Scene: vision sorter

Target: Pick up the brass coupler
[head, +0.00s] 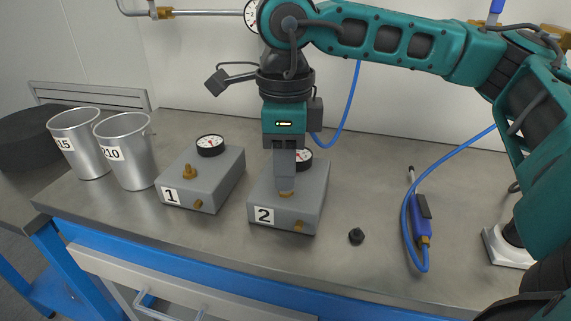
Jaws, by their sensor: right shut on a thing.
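My right gripper (286,188) points straight down over the grey box labelled 2 (316,205). It is shut on a small brass coupler (286,194), which shows just under the fingertips at the top of the box. The fingers hide most of the coupler, and I cannot tell whether it still touches the box. Another brass piece (189,172) stands on the grey box labelled 1 (222,181) to the left. My left gripper is not in view.
Two metal cups (127,160) (82,150) stand at the left of the bench. A black cap (356,236) and a blue tool with a hose (422,212) lie to the right. Gauges (210,145) (304,156) sit on the boxes. The front middle of the bench is clear.

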